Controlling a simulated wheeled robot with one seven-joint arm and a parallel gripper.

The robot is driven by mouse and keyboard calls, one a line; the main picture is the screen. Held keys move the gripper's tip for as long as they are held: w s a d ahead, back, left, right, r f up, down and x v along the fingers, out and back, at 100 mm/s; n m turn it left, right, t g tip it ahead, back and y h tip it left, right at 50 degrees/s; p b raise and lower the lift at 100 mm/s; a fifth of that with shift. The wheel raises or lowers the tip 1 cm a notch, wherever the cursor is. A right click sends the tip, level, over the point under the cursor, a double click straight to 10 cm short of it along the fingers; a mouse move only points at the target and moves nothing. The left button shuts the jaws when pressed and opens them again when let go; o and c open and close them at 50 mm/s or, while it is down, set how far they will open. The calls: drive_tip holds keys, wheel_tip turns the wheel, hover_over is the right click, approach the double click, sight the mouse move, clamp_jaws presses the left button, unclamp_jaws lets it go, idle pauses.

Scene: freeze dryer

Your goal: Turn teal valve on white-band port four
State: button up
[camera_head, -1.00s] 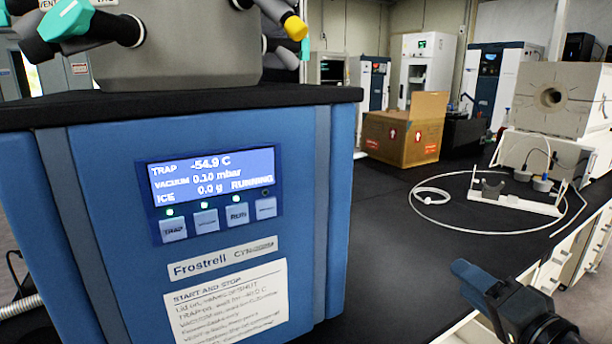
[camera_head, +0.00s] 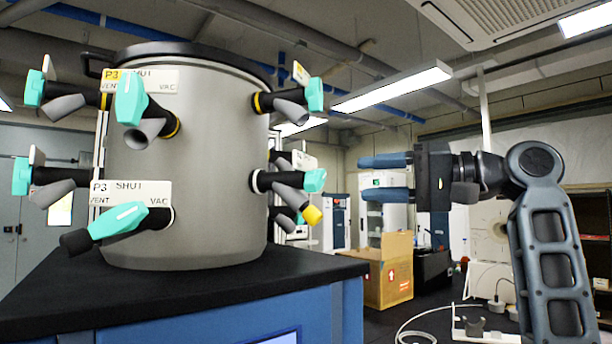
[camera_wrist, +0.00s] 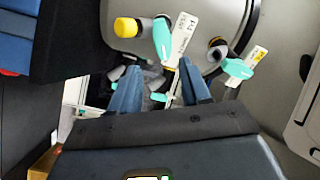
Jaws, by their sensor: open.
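The grey drum (camera_head: 215,215) carries ports with teal valves in an upper yellow-band row and a lower white-band row. The lower front valve (camera_head: 118,220) sits by a card reading P3, SHUT. In the wrist view this valve (camera_wrist: 165,42) is just beyond my fingertips, beside the yellow cap (camera_wrist: 127,27). My gripper (camera_head: 363,178) is open and empty, right of that valve, pointing left at about its height.
A yellow-band port's teal valve (camera_head: 315,95) juts out above; it also shows in the wrist view (camera_wrist: 238,68). More valves are partly hidden behind the drum. The black cabinet top (camera_head: 200,290) lies below.

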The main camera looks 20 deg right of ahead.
sight(323, 178)
drive_tip(key=p+x, duration=0.1)
drive_tip(key=x, duration=0.3)
drive_tip(key=p+x, duration=0.1)
drive_tip(key=x, duration=0.3)
drive_tip(key=shift+s+r, duration=0.1)
drive_tip(key=shift+r, duration=0.1)
clamp_jaws()
